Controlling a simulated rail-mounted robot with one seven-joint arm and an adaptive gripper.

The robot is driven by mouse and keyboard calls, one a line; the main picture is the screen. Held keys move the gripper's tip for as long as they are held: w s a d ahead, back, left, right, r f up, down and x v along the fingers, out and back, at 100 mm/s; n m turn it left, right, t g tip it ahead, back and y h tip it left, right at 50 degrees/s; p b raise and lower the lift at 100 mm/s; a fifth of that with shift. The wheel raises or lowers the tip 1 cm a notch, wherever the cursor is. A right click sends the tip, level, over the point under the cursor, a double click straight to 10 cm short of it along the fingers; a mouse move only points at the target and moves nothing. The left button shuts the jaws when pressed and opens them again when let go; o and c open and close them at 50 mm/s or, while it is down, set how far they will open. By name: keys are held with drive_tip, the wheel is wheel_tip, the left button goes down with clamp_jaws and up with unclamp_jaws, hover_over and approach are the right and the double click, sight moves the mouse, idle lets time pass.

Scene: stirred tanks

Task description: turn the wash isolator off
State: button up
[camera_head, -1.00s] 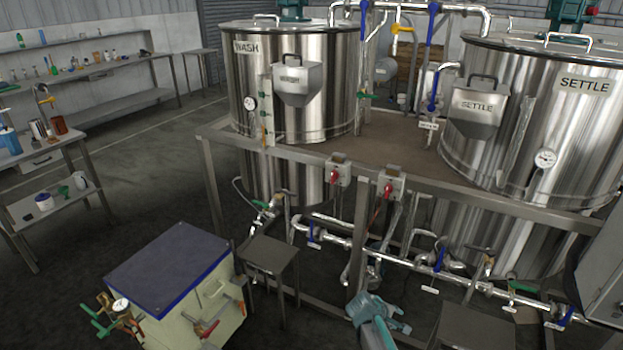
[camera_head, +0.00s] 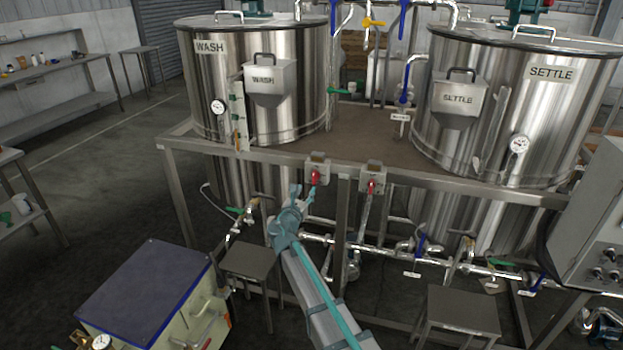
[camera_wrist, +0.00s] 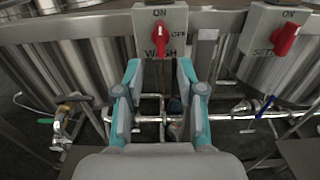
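The wash isolator (camera_head: 317,168) is a grey box on the tank stand's front rail, below and right of the WASH tank (camera_head: 262,90). Its red handle (camera_wrist: 161,37) stands roughly upright in the wrist view, in line with the ON mark above. An OFF mark is at its right and WASH is lettered below. My gripper (camera_wrist: 160,73) is open and empty, with its fingers spread to either side below the handle and apart from it. In the head view my gripper (camera_head: 302,194) is just below and left of the isolator.
The SETTLE isolator (camera_head: 373,175), a similar box with a red handle, is close at the right on the same rail (camera_head: 440,182). Pipes and valves (camera_head: 420,245) run below. A small stand (camera_head: 250,262) and a blue-topped cabinet (camera_head: 150,290) are at the lower left.

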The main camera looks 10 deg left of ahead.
sight(313, 178)
drive_tip(key=w+p, duration=0.1)
drive_tip(key=w, duration=0.2)
drive_tip(key=w+d+p, duration=0.1)
drive_tip(key=w, duration=0.5)
drive_tip(key=shift+w+d+p, duration=0.35)
drive_tip(key=shift+d+p, duration=0.05)
drive_tip(key=shift+c, duration=0.3)
clamp_jaws()
